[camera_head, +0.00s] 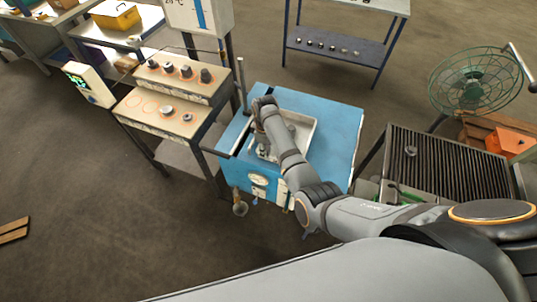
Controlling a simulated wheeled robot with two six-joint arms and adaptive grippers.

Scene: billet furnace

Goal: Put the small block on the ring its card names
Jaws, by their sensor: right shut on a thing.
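My right arm reaches in from the right over the blue cabinet (342,130). Its gripper (263,150) points down at the left part of the pale tray (304,122) in the cabinet top. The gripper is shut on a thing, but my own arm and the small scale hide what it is. Orange rings (150,104) are marked on the bench's lower front step (150,121). Two small grey pieces, one left (167,110) and one right (187,117), stand on that step towards its right. No readable card shows. My left gripper is not in view.
Several dark blocks (186,71) stand on the bench's upper step. A green-lit display (88,84) is left of the bench. A slatted grill table (454,160) and a green fan (474,80) stand at the right. The floor (90,215) at lower left is mostly clear.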

